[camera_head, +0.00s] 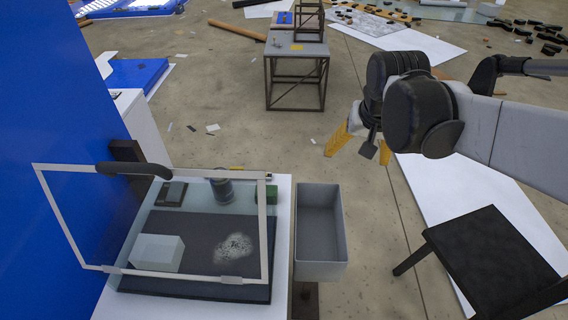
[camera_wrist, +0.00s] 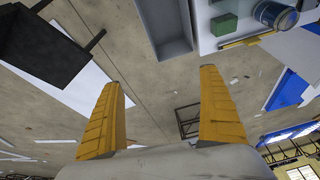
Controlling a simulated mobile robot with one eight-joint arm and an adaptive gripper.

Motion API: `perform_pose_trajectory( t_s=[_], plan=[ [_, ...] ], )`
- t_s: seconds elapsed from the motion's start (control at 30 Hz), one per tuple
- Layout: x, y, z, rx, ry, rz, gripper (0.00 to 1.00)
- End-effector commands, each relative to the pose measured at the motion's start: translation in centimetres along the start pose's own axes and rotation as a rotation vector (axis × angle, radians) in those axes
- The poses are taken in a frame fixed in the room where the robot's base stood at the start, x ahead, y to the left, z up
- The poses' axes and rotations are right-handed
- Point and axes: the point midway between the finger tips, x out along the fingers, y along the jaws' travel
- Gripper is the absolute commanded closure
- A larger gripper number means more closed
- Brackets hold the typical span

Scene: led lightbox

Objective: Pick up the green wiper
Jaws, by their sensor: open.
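The green wiper (camera_head: 266,194) is a small green block at the right back of the white table, partly behind the clear panel's frame. In the wrist view the green wiper (camera_wrist: 223,25) shows at the top, beside a blue-grey jar. My gripper (camera_head: 362,146) is up in the air to the right of the table, well apart from the wiper. Its two yellow fingers are spread wide with nothing between them; the wrist view shows the same open fingers (camera_wrist: 161,80).
A white-framed clear panel (camera_head: 155,271) stands over the table's dark mat (camera_head: 190,232), which has a whitish patch. A pale block (camera_head: 157,252), a dark box (camera_head: 171,194) and a jar (camera_head: 221,188) are there. A grey bin (camera_head: 334,270) adjoins the table's right. A black chair (camera_head: 485,260) stands at right.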

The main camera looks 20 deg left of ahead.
Motion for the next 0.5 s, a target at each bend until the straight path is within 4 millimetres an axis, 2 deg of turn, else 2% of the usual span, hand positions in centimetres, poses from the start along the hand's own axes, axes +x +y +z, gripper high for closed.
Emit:
perform_pose_trajectory(
  t_s=[0.03,0.13,0.3,0.4,0.5],
  plan=[
    [1.8,-2.8,-1.1,-0.021,-0.025,-0.005,0.1],
    [5.3,-7.7,-2.2,-0.049,-0.076,-0.007,0.1],
    [11.6,-15.9,-1.9,-0.094,-0.151,0.002,0.1],
    [14.7,-19.4,-1.0,-0.114,-0.183,0.011,0.1],
    [16.7,-21.7,-0.1,-0.127,-0.203,0.019,0.1]
  ],
)
